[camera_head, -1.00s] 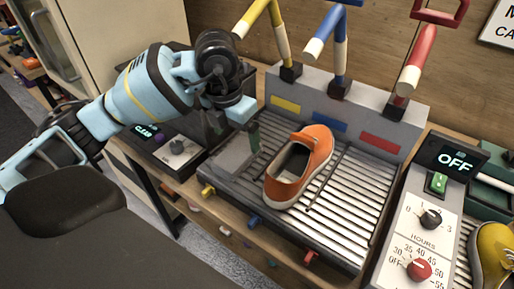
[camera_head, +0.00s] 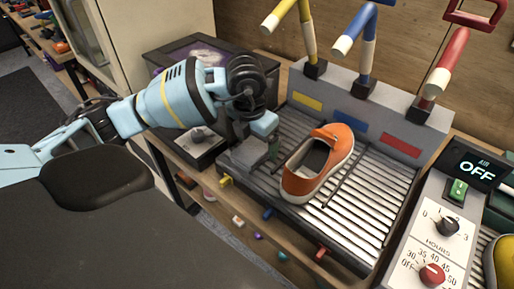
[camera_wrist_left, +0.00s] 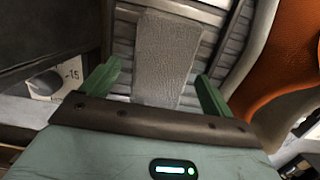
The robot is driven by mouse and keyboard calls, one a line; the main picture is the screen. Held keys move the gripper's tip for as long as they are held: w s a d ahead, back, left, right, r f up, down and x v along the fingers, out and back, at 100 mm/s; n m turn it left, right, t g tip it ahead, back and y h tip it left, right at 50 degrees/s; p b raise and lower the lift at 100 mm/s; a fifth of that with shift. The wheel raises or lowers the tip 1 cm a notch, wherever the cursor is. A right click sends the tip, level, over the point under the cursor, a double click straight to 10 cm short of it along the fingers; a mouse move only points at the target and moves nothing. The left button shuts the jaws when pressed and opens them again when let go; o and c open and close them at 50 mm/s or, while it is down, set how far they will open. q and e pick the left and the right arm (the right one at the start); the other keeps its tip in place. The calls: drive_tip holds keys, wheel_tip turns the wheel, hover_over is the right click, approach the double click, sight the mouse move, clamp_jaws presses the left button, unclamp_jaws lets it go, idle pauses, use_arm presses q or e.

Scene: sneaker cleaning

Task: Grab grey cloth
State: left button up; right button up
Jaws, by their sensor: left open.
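The grey cloth (camera_head: 247,153) lies at the left end of the ribbed metal rack, left of the orange shoe (camera_head: 318,163). In the left wrist view the cloth (camera_wrist_left: 165,55) is a flat, textured grey strip running between my two green fingers. My left gripper (camera_wrist_left: 158,72) is open and empty, with one finger on each side of the cloth. In the head view my left gripper (camera_head: 264,150) is low over the cloth and partly hides it. I cannot tell whether the fingers touch it. My right gripper is not in view.
The orange shoe stands close to the right of my left gripper. Yellow, blue and red taps (camera_head: 360,45) rise behind the rack (camera_head: 350,215). A dial panel showing OFF (camera_head: 445,225) stands at right, with a yellow shoe (camera_head: 507,262) beyond it. A dark box (camera_head: 185,50) stands behind my arm.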

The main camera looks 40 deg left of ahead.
use_arm(q)
drive_tip(key=shift+w+f, duration=0.1)
drive_tip(key=shift+f, duration=0.6)
drive_tip(key=shift+c, duration=0.5)
drive_tip(key=c, duration=1)
drive_tip(key=shift+o, duration=0.2)
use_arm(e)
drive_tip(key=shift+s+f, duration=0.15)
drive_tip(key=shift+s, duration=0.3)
use_arm(q)
drive_tip(key=shift+r, duration=0.2)
